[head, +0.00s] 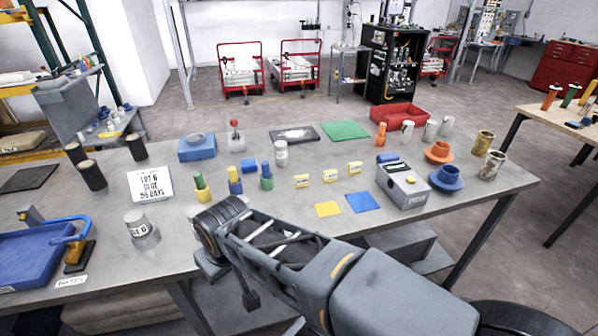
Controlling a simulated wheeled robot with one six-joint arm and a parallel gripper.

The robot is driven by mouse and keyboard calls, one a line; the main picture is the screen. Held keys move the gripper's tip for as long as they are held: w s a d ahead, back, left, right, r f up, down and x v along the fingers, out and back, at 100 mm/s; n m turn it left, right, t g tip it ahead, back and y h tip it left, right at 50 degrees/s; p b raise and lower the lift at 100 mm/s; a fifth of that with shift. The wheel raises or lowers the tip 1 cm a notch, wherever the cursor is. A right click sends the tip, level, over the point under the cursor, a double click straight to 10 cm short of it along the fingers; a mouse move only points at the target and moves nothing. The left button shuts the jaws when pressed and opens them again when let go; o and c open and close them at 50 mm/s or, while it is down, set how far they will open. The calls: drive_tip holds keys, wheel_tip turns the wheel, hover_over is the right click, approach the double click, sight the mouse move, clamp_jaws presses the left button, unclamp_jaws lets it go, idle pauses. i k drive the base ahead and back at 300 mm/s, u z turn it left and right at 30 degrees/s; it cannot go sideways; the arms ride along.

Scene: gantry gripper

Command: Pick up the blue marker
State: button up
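What looks like the blue marker (266,168) stands upright in a small green holder (267,183) near the middle of the table. It is the rightmost of three small marker-like pieces in coloured holders. Nothing touches it from above. My arm reaches in from the lower right, and its end with my gripper (212,262) is over the table's front edge, nearer to me than the marker and apart from it. The fingers are not clear, so I cannot tell whether they are open or shut.
A green piece in a yellow holder (201,194) and a yellowish piece in a blue holder (235,187) stand left of the marker. A white jar (281,153) and a blue block (249,165) are close behind it. Small yellow blocks (330,176) lie to its right.

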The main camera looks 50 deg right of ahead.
sight(265, 166)
drive_tip(key=z, duration=0.9)
drive_tip(key=i, duration=0.4)
drive_tip(key=z, duration=0.05)
drive_tip(key=k, duration=0.45)
drive_tip(key=u, duration=1.7)
drive_tip(key=k, duration=0.6)
drive_tip(key=z, duration=0.7)
drive_tip(key=i, duration=0.95)
drive_tip(key=z, duration=0.05)
